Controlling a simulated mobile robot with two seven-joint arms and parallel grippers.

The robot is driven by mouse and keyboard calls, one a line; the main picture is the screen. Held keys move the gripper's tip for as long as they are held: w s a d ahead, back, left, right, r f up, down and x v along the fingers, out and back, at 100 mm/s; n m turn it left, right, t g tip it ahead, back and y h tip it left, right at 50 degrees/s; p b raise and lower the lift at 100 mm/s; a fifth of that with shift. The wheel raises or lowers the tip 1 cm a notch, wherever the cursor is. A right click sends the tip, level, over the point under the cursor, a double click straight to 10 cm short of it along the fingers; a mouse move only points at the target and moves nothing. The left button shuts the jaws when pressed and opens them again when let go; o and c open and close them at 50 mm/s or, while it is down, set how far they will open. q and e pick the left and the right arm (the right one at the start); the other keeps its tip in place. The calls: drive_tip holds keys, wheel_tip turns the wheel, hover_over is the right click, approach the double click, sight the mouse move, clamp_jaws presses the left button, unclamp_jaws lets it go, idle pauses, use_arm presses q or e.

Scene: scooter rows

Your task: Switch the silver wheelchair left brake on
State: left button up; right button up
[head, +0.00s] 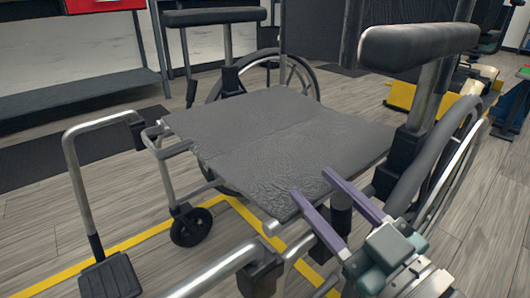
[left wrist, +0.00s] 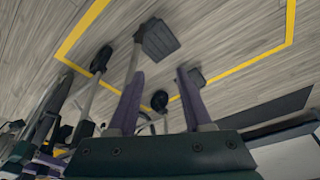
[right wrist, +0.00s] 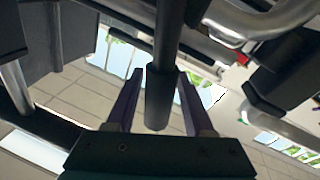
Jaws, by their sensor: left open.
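The silver wheelchair (head: 275,135) fills the head view, with a black seat and silver tubes. A black cylindrical grip, apparently the brake lever handle (head: 341,215), stands beside the seat edge near the large wheel (head: 440,165). My right gripper (head: 313,184) is open, its purple fingers on either side of this grip. In the right wrist view the handle (right wrist: 158,100) hangs between the two fingers, with narrow gaps visible. My left gripper (left wrist: 160,85) is open and empty in the left wrist view, above the footrest area; it is out of the head view.
A padded armrest (head: 415,45) overhangs the right gripper's area. Footrests (head: 110,277) and a small caster (head: 190,226) lie at the front. Yellow floor tape (head: 150,240) surrounds the chair. A metal shelf (head: 80,90) stands at the back left. Open floor lies left.

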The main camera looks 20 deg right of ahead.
sight(350, 224)
drive_tip(key=shift+o, duration=1)
drive_tip(key=p+v, duration=0.2)
drive_tip(key=v, duration=0.7)
drive_tip(key=shift+s+d, duration=0.15)
drive_tip(key=shift+s, duration=0.35)
